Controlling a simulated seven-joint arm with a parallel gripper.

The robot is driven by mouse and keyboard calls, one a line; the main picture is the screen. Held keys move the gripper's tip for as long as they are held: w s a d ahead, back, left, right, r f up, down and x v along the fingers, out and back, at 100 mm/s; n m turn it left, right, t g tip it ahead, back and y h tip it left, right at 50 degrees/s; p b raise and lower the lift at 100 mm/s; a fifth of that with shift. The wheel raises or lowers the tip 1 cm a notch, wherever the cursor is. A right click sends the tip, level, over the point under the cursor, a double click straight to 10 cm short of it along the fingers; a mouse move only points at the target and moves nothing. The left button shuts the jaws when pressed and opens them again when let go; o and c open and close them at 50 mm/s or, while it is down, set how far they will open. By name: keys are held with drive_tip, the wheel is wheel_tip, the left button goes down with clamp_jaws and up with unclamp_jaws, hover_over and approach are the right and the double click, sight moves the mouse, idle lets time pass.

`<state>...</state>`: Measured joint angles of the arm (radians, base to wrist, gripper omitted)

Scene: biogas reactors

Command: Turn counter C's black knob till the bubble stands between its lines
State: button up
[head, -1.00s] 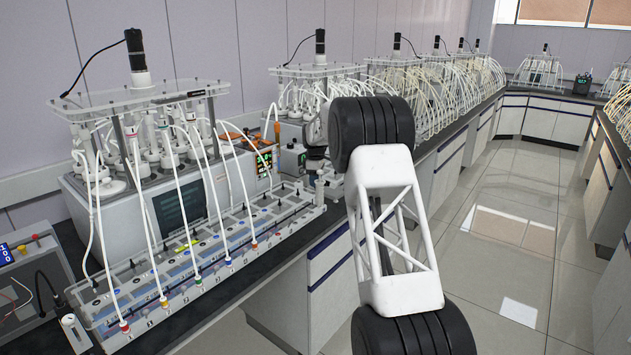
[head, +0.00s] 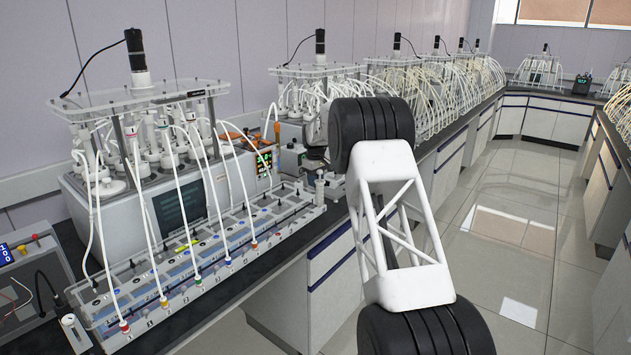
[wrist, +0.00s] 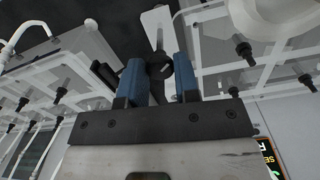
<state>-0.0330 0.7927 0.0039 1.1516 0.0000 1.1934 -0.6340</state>
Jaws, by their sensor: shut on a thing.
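In the wrist view, my gripper (wrist: 159,80) has its two blue fingers on either side of a dark, round black knob (wrist: 160,66), shut on it. The knob's lower part is partly hidden by the fingers. A clear frame (wrist: 215,72) with similar black knobs spreads to both sides. In the head view, my white arm covers the middle right, and my gripper does not show. A long counter (head: 190,293) with numbered cells stands on the left bench. I cannot read which counter is C, and no bubble or lines can be made out.
Reactor racks with white tubes (head: 170,135) stand behind the counter and along the bench (head: 270,268). A grey control box (head: 38,290) is at the far left. In the wrist view, a lit display (wrist: 265,155) shows at lower right. The floor aisle (head: 500,230) is clear.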

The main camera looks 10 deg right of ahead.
idle(0.3)
drive_tip(key=o, duration=0.9)
drive_tip(key=shift+r, duration=0.2)
drive_tip(key=shift+r, duration=3.7)
drive_tip(key=shift+r, duration=0.15)
